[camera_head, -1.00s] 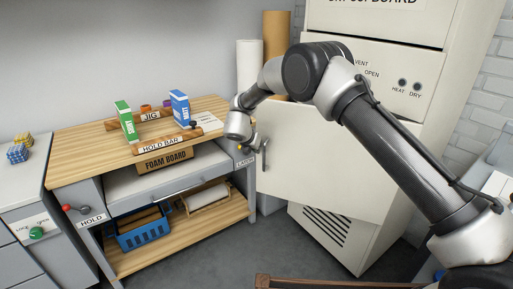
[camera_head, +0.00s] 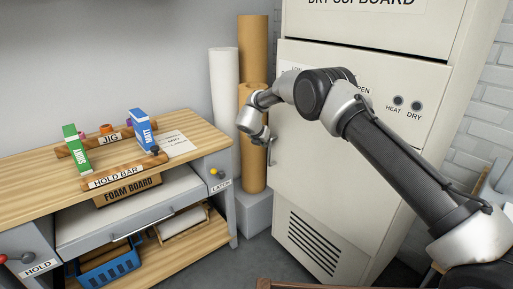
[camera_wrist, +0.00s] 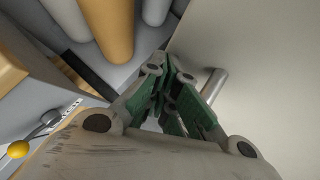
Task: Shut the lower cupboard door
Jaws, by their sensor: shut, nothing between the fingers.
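My gripper (camera_head: 268,139) is at the door's left edge, by the upright handle (camera_head: 270,155). In the wrist view my gripper (camera_wrist: 168,68) is shut and empty, with green pads. The door face (camera_wrist: 265,75) fills the right side there, and the metal handle (camera_wrist: 214,84) is just right of the fingers. Contact cannot be made out.
Tall white (camera_head: 224,95) and brown (camera_head: 253,150) rolls stand left of the cupboard (camera_head: 380,25). A wooden workbench (camera_head: 195,130) with boxes and a hold bar is at the left. A blue basket (camera_head: 110,268) sits on its lower shelf. Some grey floor between is clear.

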